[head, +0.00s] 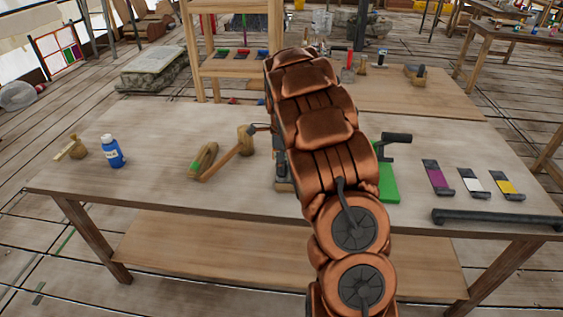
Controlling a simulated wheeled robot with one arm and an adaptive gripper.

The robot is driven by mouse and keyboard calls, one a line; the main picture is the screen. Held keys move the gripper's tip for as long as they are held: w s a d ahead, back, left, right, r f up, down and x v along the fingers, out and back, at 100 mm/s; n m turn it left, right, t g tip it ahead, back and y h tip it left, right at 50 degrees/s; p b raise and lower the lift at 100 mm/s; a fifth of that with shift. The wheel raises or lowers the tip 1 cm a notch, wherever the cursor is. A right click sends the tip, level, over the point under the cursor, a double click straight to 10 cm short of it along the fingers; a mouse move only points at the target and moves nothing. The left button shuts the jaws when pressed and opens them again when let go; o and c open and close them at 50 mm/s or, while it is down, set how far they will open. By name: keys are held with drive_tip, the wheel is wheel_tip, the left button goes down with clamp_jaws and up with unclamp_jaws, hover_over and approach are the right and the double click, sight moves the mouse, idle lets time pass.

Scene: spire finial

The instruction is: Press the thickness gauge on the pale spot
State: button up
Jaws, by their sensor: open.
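My copper-coloured arm rises through the middle of the head view and covers the centre of the workbench (160,200). I cannot make out my gripper; the arm hides the space behind it. A small dark piece (262,127) shows at the arm's left edge beside a wooden mallet (245,140); I cannot tell what it is. A grey object (283,183) is partly hidden against the arm's left side, and I cannot tell if it is the thickness gauge. I cannot make out a pale spot.
Right of the arm are a green plate (388,187), several coloured cards and a dark bar (495,218). The left front is clear.

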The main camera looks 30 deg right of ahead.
drive_tip(key=shift+r, duration=0.1)
wheel_tip(320, 180, up, 12)
drive_tip(key=shift+f, duration=0.1)
idle(0.4)
